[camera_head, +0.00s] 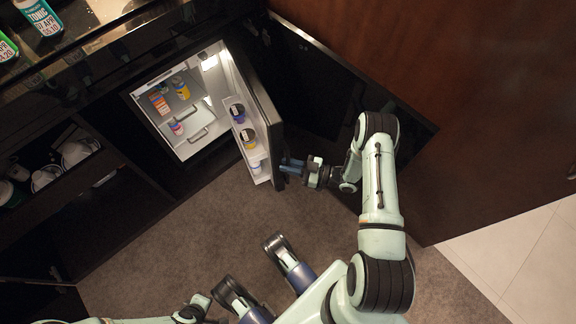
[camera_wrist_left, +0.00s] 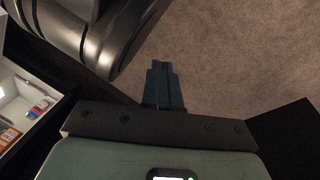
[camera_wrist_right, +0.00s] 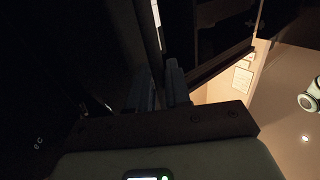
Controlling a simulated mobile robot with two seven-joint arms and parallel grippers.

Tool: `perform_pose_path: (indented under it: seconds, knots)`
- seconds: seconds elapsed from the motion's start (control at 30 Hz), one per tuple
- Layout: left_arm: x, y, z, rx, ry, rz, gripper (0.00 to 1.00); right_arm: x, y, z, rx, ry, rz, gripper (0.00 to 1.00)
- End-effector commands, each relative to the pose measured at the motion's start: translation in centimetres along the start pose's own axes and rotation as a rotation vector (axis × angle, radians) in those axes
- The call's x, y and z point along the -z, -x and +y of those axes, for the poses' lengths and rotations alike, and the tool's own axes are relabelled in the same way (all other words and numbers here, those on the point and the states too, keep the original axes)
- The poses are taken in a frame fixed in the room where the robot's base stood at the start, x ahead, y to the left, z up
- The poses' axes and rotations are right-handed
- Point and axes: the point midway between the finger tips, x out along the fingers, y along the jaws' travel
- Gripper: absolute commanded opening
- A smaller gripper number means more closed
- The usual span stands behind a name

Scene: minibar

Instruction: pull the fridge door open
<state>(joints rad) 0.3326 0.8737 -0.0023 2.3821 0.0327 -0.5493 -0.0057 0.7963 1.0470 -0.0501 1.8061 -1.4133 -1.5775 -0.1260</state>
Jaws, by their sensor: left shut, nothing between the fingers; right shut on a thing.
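The fridge (camera_head: 206,151) stands in the dark cabinet with its lit white inside showing. Its door (camera_head: 264,108) is swung wide open to the right, with white shelves on its inner face. My right gripper (camera_head: 287,166) is shut on the fridge door at its free edge; the exact spot between the fingers is hard to make out. In the dark right wrist view the fingers (camera_wrist_right: 162,88) are at the door edge. My left gripper (camera_wrist_left: 165,85) is shut and empty above the carpet, and the lit fridge inside shows at the left of that view.
Small bottles and cans stand inside the fridge and on the door shelves (camera_head: 248,140). A dark cabinet panel (camera_head: 315,85) is behind the door on the right. Open shelves with cups (camera_head: 75,153) are at left. The grey carpet (camera_head: 205,215) before the fridge is clear.

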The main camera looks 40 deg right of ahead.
Motion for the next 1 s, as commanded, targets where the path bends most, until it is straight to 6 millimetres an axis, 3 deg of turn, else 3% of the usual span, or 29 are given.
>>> perform_pose_path:
  seconds: [0.27, 0.3, 0.33, 0.67, 0.77, 0.97, 1.0]
  knots:
    - [0.0, 0.0, 0.0, 0.000, 0.000, 0.000, 0.00, 0.1, -0.2, 0.5, -0.009, 0.011, 0.000, 0.00]
    - [0.0, 0.0, 0.0, 0.000, 0.000, 0.000, 0.00, 0.1, -0.2, 0.5, -0.009, 0.011, 0.000, 0.27]
    - [0.0, 0.0, 0.0, 0.000, 0.000, 0.000, 0.00, 0.1, -0.2, 0.5, -0.009, 0.011, 0.000, 0.32]
    - [0.3, 0.3, 0.3, -0.005, -0.003, 0.010, 0.00, 0.8, -0.2, 0.4, -0.008, 0.008, 0.002, 0.32]
    - [1.1, 1.1, 0.9, -0.016, -0.009, 0.038, 0.00, 2.3, -0.2, 0.4, -0.008, 0.011, 0.005, 0.32]
    - [3.1, 3.5, 3.1, -0.053, -0.030, 0.105, 0.00, 7.2, -0.3, 0.4, -0.007, 0.013, 0.011, 0.32]
    - [2.4, 3.9, 3.1, -0.053, -0.031, 0.085, 0.00, 8.3, -0.3, 0.4, -0.007, 0.015, 0.012, 0.32]
